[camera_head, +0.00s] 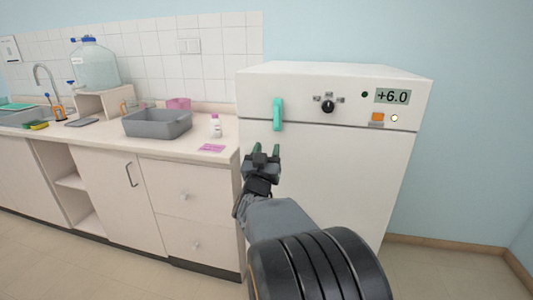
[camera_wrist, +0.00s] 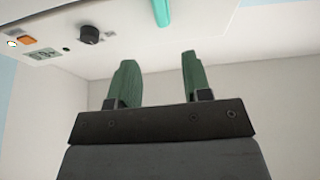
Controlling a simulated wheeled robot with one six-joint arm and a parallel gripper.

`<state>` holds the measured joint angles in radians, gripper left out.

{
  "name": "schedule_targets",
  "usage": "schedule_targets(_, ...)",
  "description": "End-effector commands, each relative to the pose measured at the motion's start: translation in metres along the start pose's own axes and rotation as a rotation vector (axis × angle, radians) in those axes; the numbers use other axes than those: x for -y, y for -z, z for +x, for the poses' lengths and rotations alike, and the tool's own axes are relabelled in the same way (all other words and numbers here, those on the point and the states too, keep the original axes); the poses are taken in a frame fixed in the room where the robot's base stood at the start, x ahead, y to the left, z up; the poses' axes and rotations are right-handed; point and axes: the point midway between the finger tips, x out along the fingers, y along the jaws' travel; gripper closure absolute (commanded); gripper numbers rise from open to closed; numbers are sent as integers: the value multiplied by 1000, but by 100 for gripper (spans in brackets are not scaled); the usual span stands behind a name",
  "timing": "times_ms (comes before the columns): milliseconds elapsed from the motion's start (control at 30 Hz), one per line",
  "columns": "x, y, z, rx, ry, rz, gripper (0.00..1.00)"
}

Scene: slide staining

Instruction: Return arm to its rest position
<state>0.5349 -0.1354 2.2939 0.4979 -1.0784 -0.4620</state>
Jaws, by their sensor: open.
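My gripper (camera_head: 266,150) is in front of the white cabinet (camera_head: 330,180), a little below its green handle (camera_head: 278,114). Its two green fingers are apart and nothing is between them. In the wrist view my gripper (camera_wrist: 158,80) also shows open and empty, with the green handle (camera_wrist: 162,12) beyond the fingertips at the top. The fingers look apart from the handle. My arm reaches up from the lower right of the head view.
The cabinet has a black knob (camera_head: 328,106) and a display (camera_head: 392,96) reading +6.0. On the counter left of it are a grey basin (camera_head: 157,123), a white bottle (camera_head: 215,126), a pink slip (camera_head: 211,148) and a large water jug (camera_head: 95,64). Floor to the right is clear.

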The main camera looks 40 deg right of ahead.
Motion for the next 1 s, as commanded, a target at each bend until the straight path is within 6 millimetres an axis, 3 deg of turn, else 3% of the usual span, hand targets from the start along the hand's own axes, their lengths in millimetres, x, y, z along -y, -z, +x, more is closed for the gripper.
schedule_targets(667, 0, 0, -2, 3, 1, 8, 55)
schedule_targets(767, 6, -11, -2, 62, 33, 33, 55)
schedule_targets(867, 21, -36, -8, 198, 115, 60, 55)
schedule_targets(1000, 50, -79, -38, 508, 287, 89, 55)
